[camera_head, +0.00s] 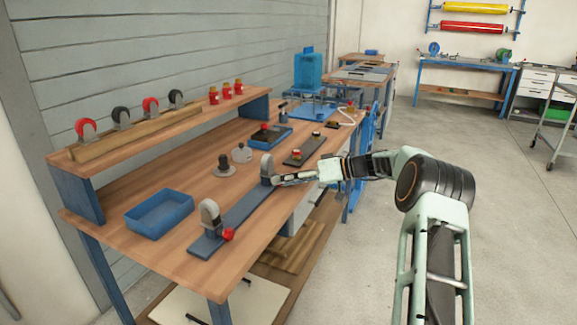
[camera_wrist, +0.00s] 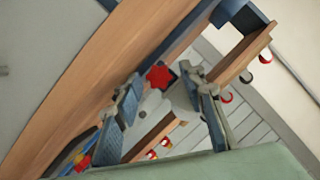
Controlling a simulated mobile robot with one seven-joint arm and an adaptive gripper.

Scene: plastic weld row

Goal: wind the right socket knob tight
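A long blue plate (camera_head: 240,210) lies along the front of the bench with two grey sockets on it. The left socket (camera_head: 210,214) has a red knob (camera_head: 228,235) on its front side. The right socket (camera_head: 267,167) stands at the plate's far end. My gripper (camera_head: 277,180) is at the front of the right socket and hides its knob in the head view. In the wrist view, a red star-shaped knob (camera_wrist: 158,77) shows between the fingertips of my open gripper (camera_wrist: 163,80). I cannot tell whether the fingers touch it.
A blue tray (camera_head: 160,212) sits at the left. A raised shelf (camera_head: 165,130) with red and black wheels runs along the back. A dark-topped part (camera_head: 224,166), a light grey part (camera_head: 242,153) and a dark bar (camera_head: 303,150) lie beyond the plate.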

